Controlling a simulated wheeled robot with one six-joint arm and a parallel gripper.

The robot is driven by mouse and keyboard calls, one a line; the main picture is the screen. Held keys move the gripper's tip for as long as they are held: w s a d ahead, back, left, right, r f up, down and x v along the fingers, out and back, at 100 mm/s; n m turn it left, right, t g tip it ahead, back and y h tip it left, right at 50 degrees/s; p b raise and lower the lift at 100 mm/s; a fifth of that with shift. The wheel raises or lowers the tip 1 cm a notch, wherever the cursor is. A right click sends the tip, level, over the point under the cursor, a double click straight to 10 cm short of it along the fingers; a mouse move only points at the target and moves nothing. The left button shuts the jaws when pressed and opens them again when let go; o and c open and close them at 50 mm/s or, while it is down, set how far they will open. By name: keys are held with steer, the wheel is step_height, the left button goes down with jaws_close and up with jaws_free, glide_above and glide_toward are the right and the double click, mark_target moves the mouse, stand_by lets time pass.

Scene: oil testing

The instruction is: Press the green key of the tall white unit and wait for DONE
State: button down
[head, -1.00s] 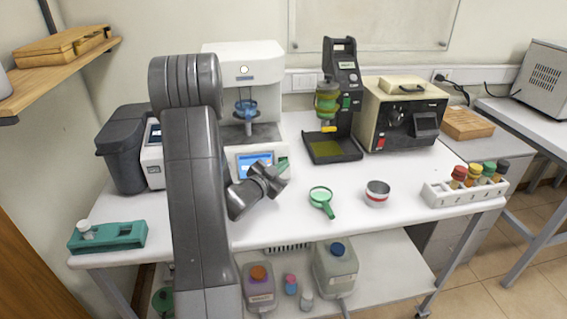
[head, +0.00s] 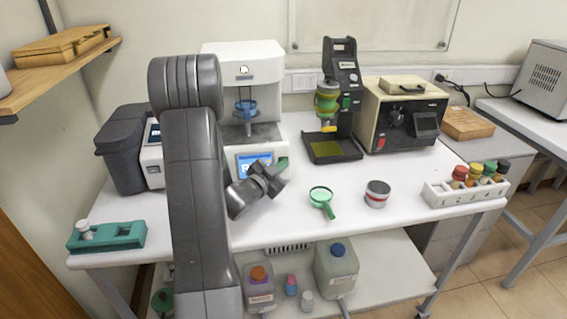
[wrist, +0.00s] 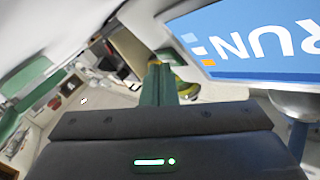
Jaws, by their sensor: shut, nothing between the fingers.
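The tall white unit (head: 262,62) stands at the back of the bench, left of centre. Its blue screen (head: 252,158) is on the lower front; in the wrist view the screen (wrist: 250,35) reads RUN in white letters. My gripper (head: 283,162) is shut and empty, its green fingers at the unit's lower front, just right of the screen. The fingers also show in the wrist view (wrist: 158,70). I cannot make out the green key apart from the green fingers, nor whether they touch it.
A black stand (head: 345,80) and a beige instrument (head: 370,115) stand behind. A rack of small bottles (head: 440,196) is at the right edge, a teal rack (head: 120,238) at the left.

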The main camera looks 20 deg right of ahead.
steer(key=shift+s+a+r, duration=0.15)
steer(key=shift+s+a, duration=0.05)
steer(key=shift+s, duration=0.45)
steer(key=s, duration=0.1)
steer(key=s+r+b, duration=0.1)
steer(key=s, duration=0.1)
steer(key=s+a, duration=0.1)
steer(key=shift+s+r+b, duration=0.15)
steer(key=shift+s+b, duration=0.2)
stand_by(0.4)
steer(key=s, duration=0.1)
steer(key=s+p, duration=0.1)
steer(key=s+r+p, duration=0.1)
steer(key=s, duration=0.1)
steer(key=shift+a, duration=0.35)
stand_by(0.4)
